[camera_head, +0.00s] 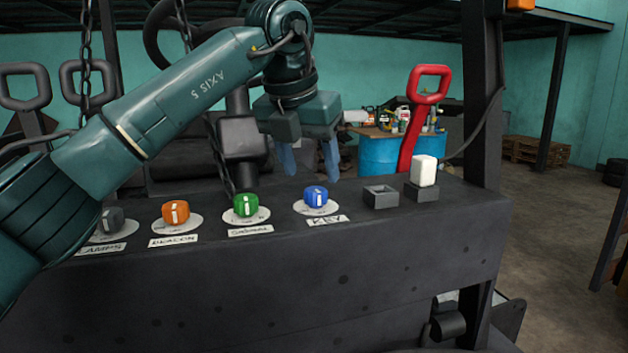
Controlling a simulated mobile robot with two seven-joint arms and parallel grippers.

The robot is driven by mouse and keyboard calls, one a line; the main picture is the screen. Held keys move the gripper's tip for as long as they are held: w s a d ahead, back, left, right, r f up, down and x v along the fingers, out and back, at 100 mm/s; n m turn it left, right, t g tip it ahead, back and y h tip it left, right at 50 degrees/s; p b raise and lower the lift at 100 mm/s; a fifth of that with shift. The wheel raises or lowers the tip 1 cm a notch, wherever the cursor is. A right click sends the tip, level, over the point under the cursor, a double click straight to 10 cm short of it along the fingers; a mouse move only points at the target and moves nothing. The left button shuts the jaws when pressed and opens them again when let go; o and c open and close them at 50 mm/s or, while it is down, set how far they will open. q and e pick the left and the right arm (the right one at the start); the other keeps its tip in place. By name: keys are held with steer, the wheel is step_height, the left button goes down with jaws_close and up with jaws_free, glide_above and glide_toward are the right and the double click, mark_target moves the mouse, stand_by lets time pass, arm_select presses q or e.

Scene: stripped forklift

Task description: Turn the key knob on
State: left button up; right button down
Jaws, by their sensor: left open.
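The key knob (316,197) is blue with a white mark on its face. It sits on a white dial disc on the dark forklift panel (380,245), above a paper label reading KEY (328,221). My left gripper (309,162) hangs over the panel, just above and behind the blue knob, with its two bluish fingers pointing down and apart. It is open and holds nothing. The fingers appear clear of the knob, though their exact depth is hard to tell. My right gripper is not in view.
A green knob (246,206), an orange knob (176,213) and a grey knob (112,220) line the panel to the left. A red-handled lever (418,115) and a dark post stand behind.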

mark_target(315, 190)
arm_select(q)
steer(key=shift+x, duration=2.05)
steer(key=shift+c, duration=0.3)
steer(key=c, duration=0.9)
